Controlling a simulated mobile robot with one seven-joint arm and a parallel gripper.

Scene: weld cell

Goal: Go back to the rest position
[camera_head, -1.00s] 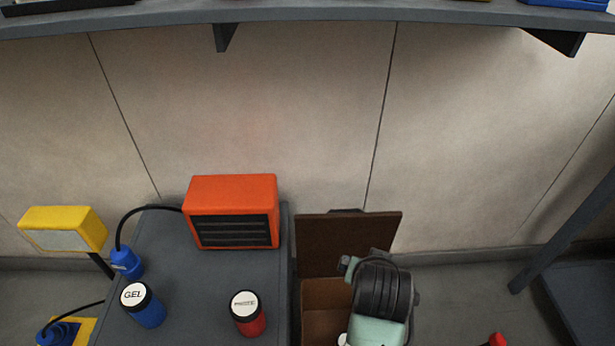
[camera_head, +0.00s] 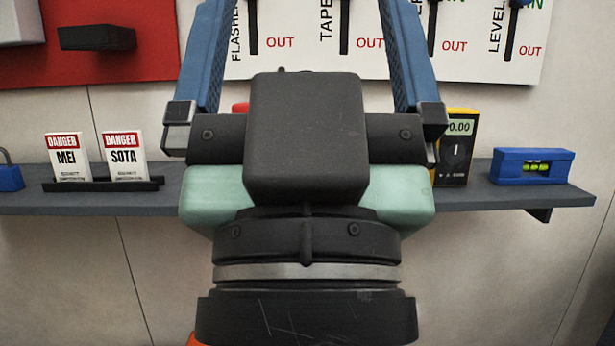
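My gripper (camera_head: 308,40) is large in the middle of the head view, close to the camera, with its dark body and pale green sides in front of the shelf. Its two blue fingers are spread wide apart and point up, and their tips run out of the top of the picture. Nothing shows between the visible parts of the fingers.
Behind my gripper is a grey wall shelf (camera_head: 75,199). On it stand two danger tags (camera_head: 125,157) in a black holder, a yellow multimeter (camera_head: 457,150) and a blue level (camera_head: 533,166). A white tool board (camera_head: 285,60) and a red panel (camera_head: 100,70) hang above.

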